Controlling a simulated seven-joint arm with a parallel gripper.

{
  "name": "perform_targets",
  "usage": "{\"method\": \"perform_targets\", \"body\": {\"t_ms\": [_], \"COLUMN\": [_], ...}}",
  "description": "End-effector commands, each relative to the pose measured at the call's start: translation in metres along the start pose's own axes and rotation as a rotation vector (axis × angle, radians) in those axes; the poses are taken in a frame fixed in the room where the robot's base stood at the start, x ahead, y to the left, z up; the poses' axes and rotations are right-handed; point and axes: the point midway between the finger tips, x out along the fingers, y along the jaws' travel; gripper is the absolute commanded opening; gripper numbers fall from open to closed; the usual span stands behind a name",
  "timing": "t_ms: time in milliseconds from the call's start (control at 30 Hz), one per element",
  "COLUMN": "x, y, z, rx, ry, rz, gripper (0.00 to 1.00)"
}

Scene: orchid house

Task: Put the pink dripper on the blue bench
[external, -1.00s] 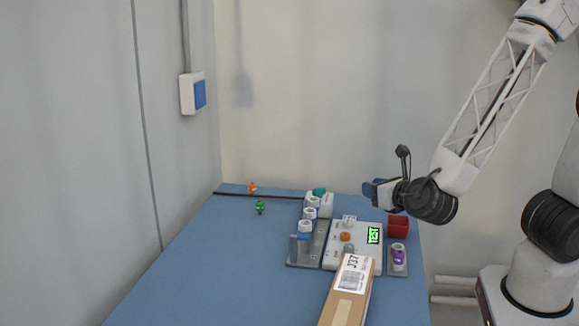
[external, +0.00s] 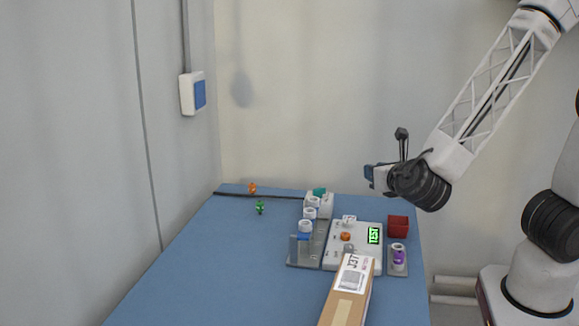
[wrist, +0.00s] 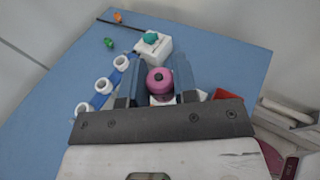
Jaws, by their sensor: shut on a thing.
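The pink dripper (wrist: 159,80) shows in the wrist view between the two fingers of my gripper (wrist: 158,76), which is shut on it. In the external view my gripper (external: 371,174) is raised above the far right part of the blue bench (external: 190,270), and the dripper cannot be made out there. The bench also shows in the wrist view (wrist: 215,60), below and around the gripper.
A grey rack with white rings (external: 305,228), a white tester with a green screen (external: 345,237), a red bin (external: 398,226) and a cardboard box (external: 345,300) crowd the right side. Green (external: 260,207) and orange (external: 252,188) pieces lie far left. The left bench is clear.

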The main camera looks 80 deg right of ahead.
Motion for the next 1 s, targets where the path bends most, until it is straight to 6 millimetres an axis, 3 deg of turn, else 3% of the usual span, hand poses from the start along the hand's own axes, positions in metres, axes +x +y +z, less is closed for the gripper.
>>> {"method": "perform_targets", "body": {"t_ms": [467,1000], "x": [0.009,-0.007], "y": [-0.013,-0.013], "z": [-0.022,-0.055], "rx": [0.081,0.193], "ry": [0.0,0.0], "rz": [-0.41,-0.964], "gripper": [0.01,0.01]}}
